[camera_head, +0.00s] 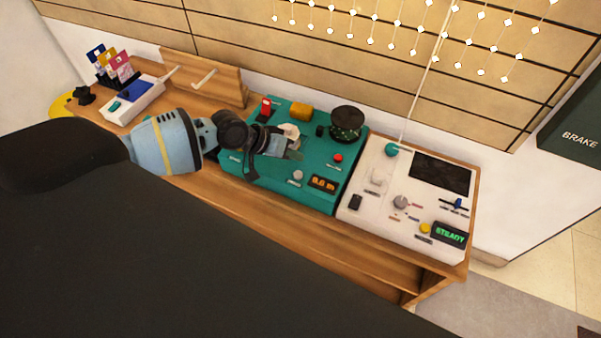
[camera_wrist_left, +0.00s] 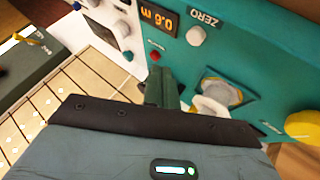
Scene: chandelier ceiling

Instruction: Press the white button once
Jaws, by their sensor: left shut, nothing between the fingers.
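On the teal panel (camera_head: 235,172), a small round white button (camera_head: 297,175) sits left of the orange 0.6 m display (camera_head: 322,184). In the left wrist view this white button (camera_wrist_left: 196,36) is beside the word ZERO. My left gripper (camera_head: 293,152) is shut and empty over the teal panel, behind and slightly left of the button and apart from it. Its dark closed fingers (camera_wrist_left: 161,86) show in the left wrist view. A pale raised piece (camera_head: 289,131) is partly hidden by the gripper. My right gripper is not in view.
A card holder (camera_head: 117,70) is at far left.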

